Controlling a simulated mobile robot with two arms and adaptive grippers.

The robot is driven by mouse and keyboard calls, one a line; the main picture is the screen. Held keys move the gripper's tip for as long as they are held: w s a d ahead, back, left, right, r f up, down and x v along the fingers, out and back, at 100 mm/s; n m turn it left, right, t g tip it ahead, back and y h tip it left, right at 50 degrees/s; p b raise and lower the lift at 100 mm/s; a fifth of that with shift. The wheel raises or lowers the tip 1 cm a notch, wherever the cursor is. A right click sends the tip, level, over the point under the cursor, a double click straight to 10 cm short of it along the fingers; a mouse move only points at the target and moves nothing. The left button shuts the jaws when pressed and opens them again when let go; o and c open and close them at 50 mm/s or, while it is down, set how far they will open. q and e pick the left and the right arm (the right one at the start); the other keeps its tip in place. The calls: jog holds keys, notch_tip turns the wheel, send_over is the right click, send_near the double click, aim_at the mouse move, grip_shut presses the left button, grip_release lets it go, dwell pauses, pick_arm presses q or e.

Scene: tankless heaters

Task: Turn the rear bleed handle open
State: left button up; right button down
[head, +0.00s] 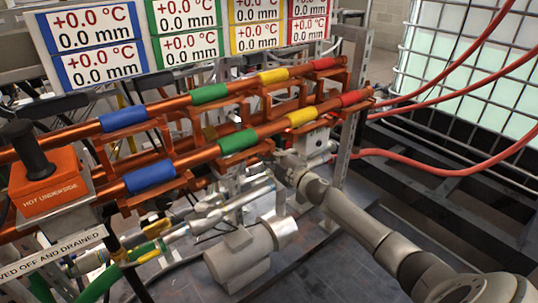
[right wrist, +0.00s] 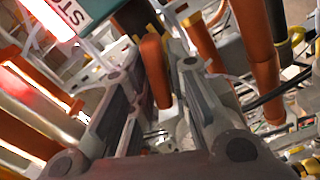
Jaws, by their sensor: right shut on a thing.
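My right arm comes in from the lower right in the head view. Its gripper (head: 296,158) is under the front copper pipe, near the yellow and red bands. In the right wrist view, the right gripper (right wrist: 163,75) has its two grey fingers on either side of an orange-red handle (right wrist: 156,72) and is shut on it. The handle's lower end shows between the fingers. I cannot make out this handle in the head view, where pipes and gripper cover the spot. I cannot tell from the label whether it is the rear one. My left gripper is not in view.
Two copper pipes with blue, green (head: 238,141), yellow and red bands cross the head view. Display panels (head: 185,28) stand behind. A grey motor-like body (head: 238,258) sits below. An orange box (head: 48,180) with a black knob is at left. Red hoses (head: 450,155) run right.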

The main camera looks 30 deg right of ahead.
jog(key=shift+f+n, duration=0.15)
jog(key=shift+n, duration=0.95)
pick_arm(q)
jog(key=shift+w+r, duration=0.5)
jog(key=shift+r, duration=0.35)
pick_arm(e)
jog(key=shift+n, duration=0.6)
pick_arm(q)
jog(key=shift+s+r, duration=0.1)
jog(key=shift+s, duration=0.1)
pick_arm(e)
jog(key=shift+a, duration=0.1)
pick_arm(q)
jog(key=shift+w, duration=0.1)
pick_arm(e)
jog(key=c, duration=1.6)
grip_release()
jog(key=shift+c, duration=0.2)
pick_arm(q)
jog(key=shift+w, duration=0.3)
pick_arm(e)
jog(key=shift+o, duration=0.9)
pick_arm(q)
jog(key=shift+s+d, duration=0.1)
pick_arm(e)
jog(key=shift+s, duration=0.1)
jog(key=shift+s, duration=0.2)
jog(key=s+d, duration=0.1)
jog(key=s, duration=1)
jog(key=shift+s, duration=0.25)
